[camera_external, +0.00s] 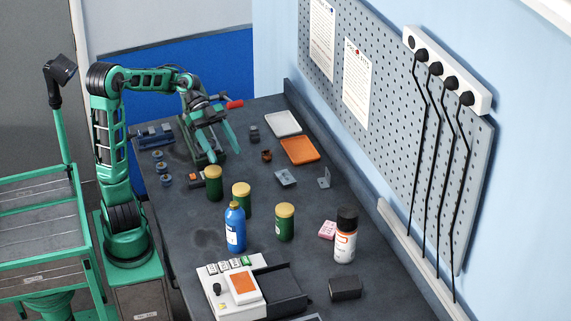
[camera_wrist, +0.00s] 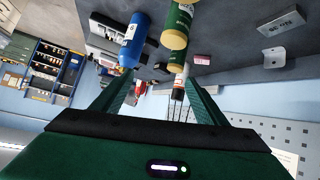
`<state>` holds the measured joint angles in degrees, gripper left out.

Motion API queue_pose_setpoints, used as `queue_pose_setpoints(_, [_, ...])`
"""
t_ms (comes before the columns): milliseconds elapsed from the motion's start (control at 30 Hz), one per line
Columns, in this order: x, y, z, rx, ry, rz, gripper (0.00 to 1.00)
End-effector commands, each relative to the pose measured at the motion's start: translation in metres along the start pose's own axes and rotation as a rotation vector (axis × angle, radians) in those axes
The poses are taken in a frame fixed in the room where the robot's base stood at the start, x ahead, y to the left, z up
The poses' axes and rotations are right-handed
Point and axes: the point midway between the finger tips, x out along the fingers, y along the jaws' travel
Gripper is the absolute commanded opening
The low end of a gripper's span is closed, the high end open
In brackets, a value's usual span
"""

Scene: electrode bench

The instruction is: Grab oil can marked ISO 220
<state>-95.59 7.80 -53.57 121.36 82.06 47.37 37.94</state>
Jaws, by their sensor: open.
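Three dark green cans with gold lids stand upright on the bench in the outside view: one at the back left (camera_external: 213,185), one in the middle (camera_external: 241,200), one at the right (camera_external: 284,225). Their markings are too small to read there, so I cannot tell which is ISO 220. The wrist view, upside down, shows a green can (camera_wrist: 180,22) with a pale, unreadable label and a second gold-lidded can (camera_wrist: 190,62) partly behind it. My gripper (camera_external: 222,154) is open and empty above the back of the bench, apart from the cans. Its fingers also show in the wrist view (camera_wrist: 158,80).
A blue bottle (camera_external: 235,230) stands close to the middle can. A white-and-black spray can (camera_external: 345,238), pink box (camera_external: 327,229) and white device (camera_external: 232,291) are nearer the front. The pegboard wall bounds the right.

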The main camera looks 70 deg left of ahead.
Motion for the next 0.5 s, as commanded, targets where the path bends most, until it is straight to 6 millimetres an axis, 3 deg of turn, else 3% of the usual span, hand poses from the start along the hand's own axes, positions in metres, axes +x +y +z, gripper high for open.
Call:
queue_pose_setpoints(200, [-0.024, -0.003, -0.003, 0.046, 0.084, -0.04, 0.67])
queue_pose_setpoints(500, [-0.045, -0.002, -0.007, 0.091, 0.152, -0.074, 0.67])
